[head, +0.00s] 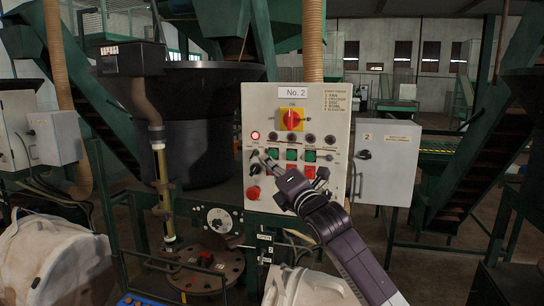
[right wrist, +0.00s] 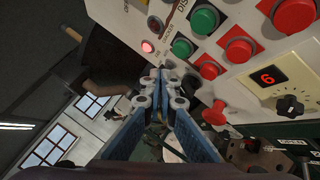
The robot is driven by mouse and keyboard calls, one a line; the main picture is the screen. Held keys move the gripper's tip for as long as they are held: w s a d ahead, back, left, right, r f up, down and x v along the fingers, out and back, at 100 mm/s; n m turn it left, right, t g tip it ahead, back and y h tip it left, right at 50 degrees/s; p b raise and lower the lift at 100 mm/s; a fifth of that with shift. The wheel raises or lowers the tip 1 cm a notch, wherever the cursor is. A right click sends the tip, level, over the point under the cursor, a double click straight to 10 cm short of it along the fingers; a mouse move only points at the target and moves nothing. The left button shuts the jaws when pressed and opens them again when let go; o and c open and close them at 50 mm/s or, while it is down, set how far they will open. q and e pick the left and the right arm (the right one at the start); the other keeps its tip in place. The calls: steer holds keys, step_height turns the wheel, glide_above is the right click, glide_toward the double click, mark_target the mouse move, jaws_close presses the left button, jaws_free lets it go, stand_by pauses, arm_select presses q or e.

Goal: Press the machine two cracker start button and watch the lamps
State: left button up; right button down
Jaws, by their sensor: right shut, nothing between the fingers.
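The machine two panel (head: 340,110), marked "No. 2", faces me. It carries a row of small lamps: the leftmost lamp (head: 255,135) glows red, and it also shows lit in the right wrist view (right wrist: 147,47). The other lamps look dark. Green buttons (head: 291,154) sit below them, with red buttons partly hidden by my arm. My right gripper (head: 264,158) is shut and empty, its tips at the left end of the green row. In the right wrist view its tips (right wrist: 160,76) lie below-left of a green button (right wrist: 182,48); contact cannot be told. The small button labels are mostly unreadable.
A red-yellow rotary switch (head: 292,119) is above the lamps and a red mushroom button (head: 253,193) is at lower left. A grey box marked 2 (head: 388,175) stands right of the panel. A large black tub (head: 200,120) stands behind left, and white bags (head: 55,262) stand below.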

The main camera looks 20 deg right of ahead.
mark_target(272, 155)
steer(key=shift+w+d, duration=0.65)
steer(key=shift+w, duration=0.15)
stand_by(0.4)
steer(key=shift+w+r+p, duration=0.1)
steer(key=shift+p, duration=0.2)
steer(key=shift+w+d, duration=0.2)
steer(key=shift+w, duration=0.05)
stand_by(0.3)
steer(key=shift+w+d+p, duration=0.25)
steer(key=shift+w+p, duration=0.1)
steer(key=shift+p, duration=0.2)
stand_by(0.6)
steer(key=shift+s+a, duration=0.4)
steer(key=shift+s, duration=0.3)
